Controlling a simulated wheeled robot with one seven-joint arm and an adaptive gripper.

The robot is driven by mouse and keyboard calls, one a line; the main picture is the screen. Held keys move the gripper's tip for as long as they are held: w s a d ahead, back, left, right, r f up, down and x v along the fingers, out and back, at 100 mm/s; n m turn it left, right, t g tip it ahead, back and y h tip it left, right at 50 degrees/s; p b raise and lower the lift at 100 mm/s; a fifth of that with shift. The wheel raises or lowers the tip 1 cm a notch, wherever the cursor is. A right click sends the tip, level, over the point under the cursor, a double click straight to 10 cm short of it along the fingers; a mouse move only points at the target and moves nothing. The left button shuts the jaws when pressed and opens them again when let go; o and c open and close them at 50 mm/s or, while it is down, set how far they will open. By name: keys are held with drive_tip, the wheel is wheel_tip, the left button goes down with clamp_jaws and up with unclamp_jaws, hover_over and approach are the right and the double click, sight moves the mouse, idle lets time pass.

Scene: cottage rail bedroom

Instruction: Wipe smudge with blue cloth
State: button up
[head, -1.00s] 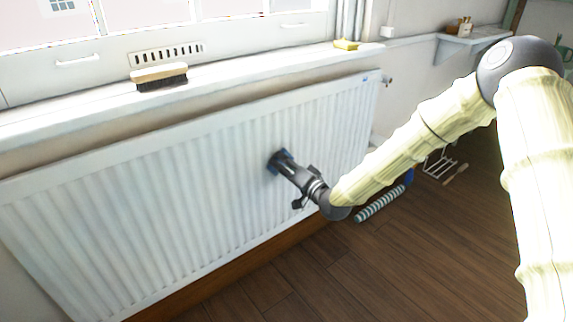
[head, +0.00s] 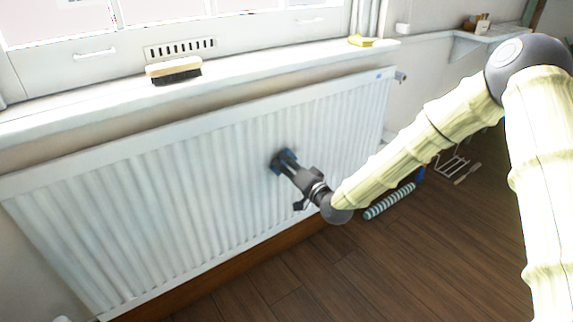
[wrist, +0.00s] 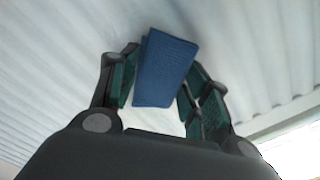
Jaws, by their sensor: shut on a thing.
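The blue cloth (wrist: 166,68) is a folded blue piece between the fingers of my gripper (wrist: 158,92) in the wrist view. In the head view my gripper (head: 283,163) is at the middle of the white radiator (head: 130,200), with a bit of blue at its fingertips. The cloth is against or very close to the ribbed front; I cannot tell if it touches. A faint greyish patch shows on the ribs around the gripper in the head view, but I cannot tell if it is the smudge or shadow.
A wooden brush (head: 174,70) and a yellow sponge-like item (head: 360,41) lie on the windowsill (head: 90,100). A striped roll (head: 390,201) and a wire rack (head: 452,166) are on the wooden floor (head: 400,270).

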drive_tip(key=shift+p+v, duration=0.55)
drive_tip(key=shift+v, duration=2.1)
drive_tip(key=shift+d, duration=0.15)
drive_tip(key=p+v, duration=0.1)
drive_tip(key=v, duration=0.1)
drive_tip(key=shift+s+d, duration=0.15)
drive_tip(key=shift+s, duration=0.2)
drive_tip(key=r+x, duration=0.1)
drive_tip(key=x, duration=0.5)
drive_tip(key=shift+w+r, duration=0.3)
drive_tip(key=shift+w, duration=0.05)
drive_tip(key=shift+x, duration=1.15)
drive_tip(key=shift+s, duration=0.1)
